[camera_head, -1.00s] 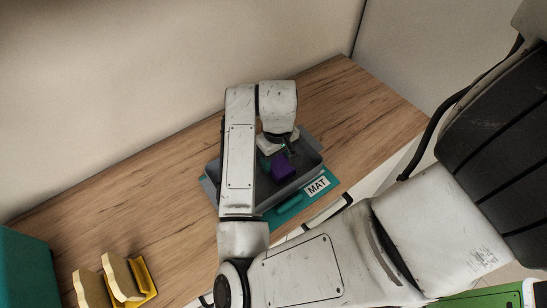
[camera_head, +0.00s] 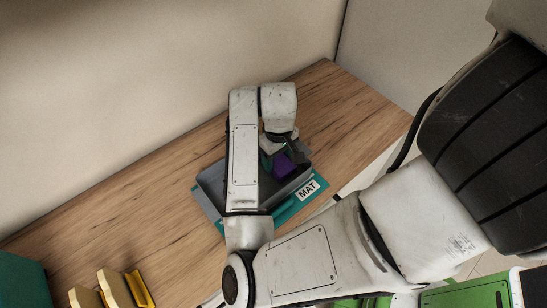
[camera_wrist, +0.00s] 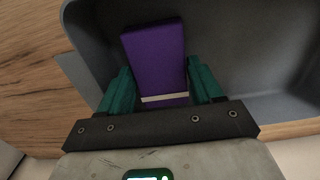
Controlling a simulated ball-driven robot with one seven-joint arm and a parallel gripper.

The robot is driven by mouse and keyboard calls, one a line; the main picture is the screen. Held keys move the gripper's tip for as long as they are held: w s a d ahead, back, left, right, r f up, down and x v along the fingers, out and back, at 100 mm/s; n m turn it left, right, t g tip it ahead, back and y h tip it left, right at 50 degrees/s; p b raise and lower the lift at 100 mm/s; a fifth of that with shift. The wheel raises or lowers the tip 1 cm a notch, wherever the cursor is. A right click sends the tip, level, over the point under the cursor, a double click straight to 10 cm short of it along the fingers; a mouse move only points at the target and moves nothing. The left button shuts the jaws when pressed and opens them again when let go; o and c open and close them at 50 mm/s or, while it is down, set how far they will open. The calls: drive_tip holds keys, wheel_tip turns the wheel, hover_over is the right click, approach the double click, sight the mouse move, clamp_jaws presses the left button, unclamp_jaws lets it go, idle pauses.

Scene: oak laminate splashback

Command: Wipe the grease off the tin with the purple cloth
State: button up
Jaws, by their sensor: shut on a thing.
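The tin is a grey, open, shallow tray (camera_head: 212,187) on the worktop, resting on a teal mat (camera_head: 285,212) marked "MAT". My gripper (camera_wrist: 158,80) is shut on the purple cloth (camera_wrist: 155,45), a block-like piece with a pale band held between its teal fingers. In the head view the purple cloth (camera_head: 284,166) is at the right part of the tin, inside its walls. The wrist view shows the tin's wall and floor (camera_wrist: 235,60) around the cloth. I cannot tell whether the cloth touches the floor. My arm hides part of the tin, and no grease is visible.
A yellow rack (camera_head: 140,288) with pale yellow boards (camera_head: 112,290) stands at the lower left. A teal box (camera_head: 22,280) is at the left edge. The wall (camera_head: 150,90) runs behind the wooden worktop (camera_head: 130,210), which is clear left of the tin.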

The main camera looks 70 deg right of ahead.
drive_tip(key=shift+w+a+b, duration=0.3)
drive_tip(key=shift+w+a, duration=0.25)
drive_tip(key=shift+a, duration=0.25)
drive_tip(key=shift+w+a+b, duration=0.3)
drive_tip(key=shift+w+a, duration=0.25)
drive_tip(key=shift+a, duration=0.25)
drive_tip(key=shift+w+a+b, duration=0.25)
drive_tip(key=shift+w+a, duration=0.3)
drive_tip(key=shift+a, duration=0.25)
drive_tip(key=shift+w+a+b, duration=0.25)
drive_tip(key=shift+w+a, duration=0.25)
drive_tip(key=shift+a, duration=0.3)
wheel_tip(320, 180, up, 10)
drive_tip(key=p, duration=0.7)
drive_tip(key=shift+p, duration=0.3)
